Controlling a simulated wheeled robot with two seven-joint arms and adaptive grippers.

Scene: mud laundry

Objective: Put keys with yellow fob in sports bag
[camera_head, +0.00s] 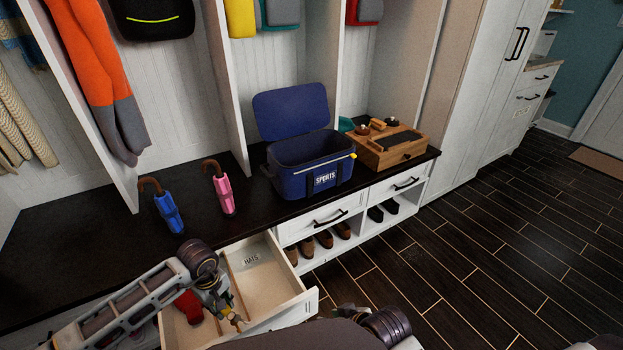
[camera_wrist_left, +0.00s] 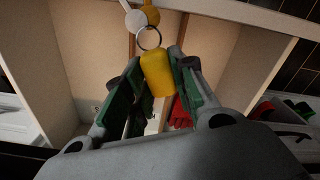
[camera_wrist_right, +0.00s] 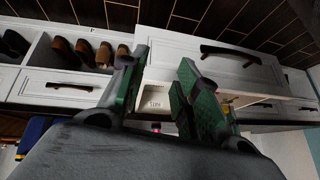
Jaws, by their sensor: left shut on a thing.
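The keys with the yellow fob (camera_wrist_left: 157,72) are in my left gripper (camera_wrist_left: 154,64), which is shut on the fob; the ring and key heads stick out beyond the fingertips. In the head view this gripper (camera_head: 222,302) is over the open drawer, with the keys (camera_head: 236,320) at its tip. The blue sports bag (camera_head: 300,177), labelled SPORTS, stands on the dark bench top with its lid raised, to the upper right of the left gripper. My right gripper (camera_wrist_right: 162,62) has its fingers apart and empty, near the drawer front.
The open drawer (camera_head: 303,297) has a divider and a HATS label; something red (camera_head: 190,306) lies in it. Shoes sit in the cubbies below.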

